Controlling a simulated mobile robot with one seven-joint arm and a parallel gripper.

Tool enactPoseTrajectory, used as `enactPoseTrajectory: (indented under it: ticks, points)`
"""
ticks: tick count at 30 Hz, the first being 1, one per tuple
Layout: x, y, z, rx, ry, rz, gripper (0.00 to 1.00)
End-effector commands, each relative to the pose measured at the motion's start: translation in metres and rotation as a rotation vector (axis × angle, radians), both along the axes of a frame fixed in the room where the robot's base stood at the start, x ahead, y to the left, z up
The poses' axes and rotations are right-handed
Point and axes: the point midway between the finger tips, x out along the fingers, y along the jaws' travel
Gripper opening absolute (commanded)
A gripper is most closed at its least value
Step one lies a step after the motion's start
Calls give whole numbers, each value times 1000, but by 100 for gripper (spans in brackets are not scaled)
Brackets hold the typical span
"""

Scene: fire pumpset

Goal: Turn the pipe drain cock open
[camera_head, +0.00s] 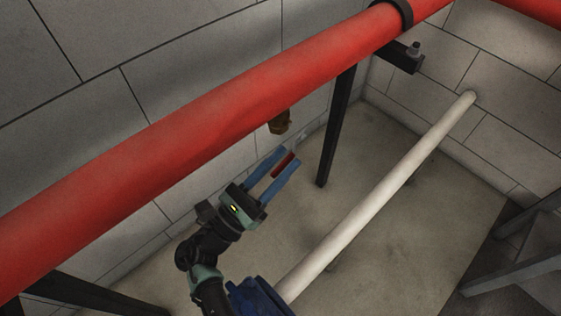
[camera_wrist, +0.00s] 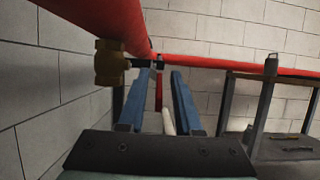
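The drain cock (camera_head: 279,121) is a small brass valve hanging under the large red pipe (camera_head: 200,125). In the wrist view the brass body (camera_wrist: 109,62) is at the upper left, with a dark stem (camera_wrist: 138,63) pointing right. A red lever (camera_wrist: 158,90) hangs down from the stem end; it also shows in the head view (camera_head: 284,164). My gripper (camera_head: 285,165) has blue fingers, spread apart, one on each side of the lever. In the wrist view the fingers (camera_wrist: 161,76) show gaps beside the lever, and I see no clear grip on it.
A white pipe (camera_head: 380,195) runs low across the floor. A dark support post (camera_head: 337,130) stands under the red pipe, beyond the cock. The block wall (camera_head: 165,70) is close behind the pipe. A dark-legged table (camera_wrist: 270,90) stands at the right in the wrist view.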

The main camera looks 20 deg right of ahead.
Motion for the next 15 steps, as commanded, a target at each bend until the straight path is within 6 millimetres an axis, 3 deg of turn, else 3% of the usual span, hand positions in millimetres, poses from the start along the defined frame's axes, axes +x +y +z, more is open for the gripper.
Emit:
enactPoseTrajectory:
  ticks: [15]
  points:
    - [0, 5, -1, 0, 0, 3, 40]
